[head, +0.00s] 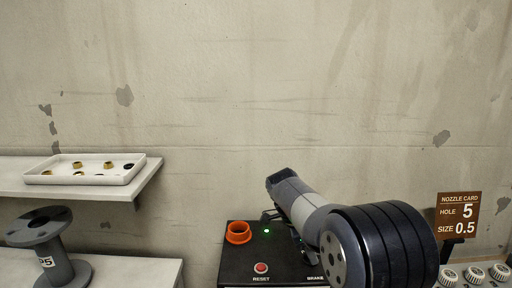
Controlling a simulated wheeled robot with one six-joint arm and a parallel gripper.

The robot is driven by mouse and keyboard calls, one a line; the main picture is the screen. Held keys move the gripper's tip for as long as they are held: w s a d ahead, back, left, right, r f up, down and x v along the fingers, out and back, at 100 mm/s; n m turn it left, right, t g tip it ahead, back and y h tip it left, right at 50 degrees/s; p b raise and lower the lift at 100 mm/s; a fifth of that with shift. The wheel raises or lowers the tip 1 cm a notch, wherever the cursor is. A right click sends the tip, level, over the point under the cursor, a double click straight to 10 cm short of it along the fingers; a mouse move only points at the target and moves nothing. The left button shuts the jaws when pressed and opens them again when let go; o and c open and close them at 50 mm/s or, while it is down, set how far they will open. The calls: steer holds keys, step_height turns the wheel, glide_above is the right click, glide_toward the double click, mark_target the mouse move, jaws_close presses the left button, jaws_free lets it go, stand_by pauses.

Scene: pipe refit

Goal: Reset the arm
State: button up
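My arm reaches in from the lower right in the head view, with its large dark joint in front. My gripper (268,214) seems to be at the far end of the arm, low over the back of a black box (240,266). Its fingers are small and mostly hidden by the arm, so I cannot tell whether it is open or holds anything. The box carries a red button (261,268) labelled RESET, a lit green light (267,231) and a label reading BRAKE.
A white tray (60,180) with several brass pieces and a dark one stands on the left shelf (152,170). A grey flanged spool (58,262) stands below. At right are a brown card (458,215), reading hole 5, size 0.5, and white knobs (473,275).

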steer(key=v, duration=1)
steer(key=x, duration=1)
steer(key=shift+d+f, duration=0.1)
steer(key=shift+f, duration=0.1)
steer(key=shift+r+n, duration=0.15)
steer(key=shift+n, duration=0.25)
steer(key=n+t, duration=0.1)
steer(key=n, duration=0.2)
steer(key=shift+s+n+t+b, duration=0.15)
steer(key=shift+n+t+b, duration=0.15)
steer(key=shift+t, duration=0.1)
steer(key=n, duration=0.2)
steer(key=n+t+y, duration=0.1)
steer(key=n, duration=0.1)
steer(key=shift+s+r+n+t+p, duration=0.1)
steer(key=shift+n+t+p, duration=0.2)
steer(key=shift+n+p, duration=0.1)
steer(key=shift+y, duration=0.3)
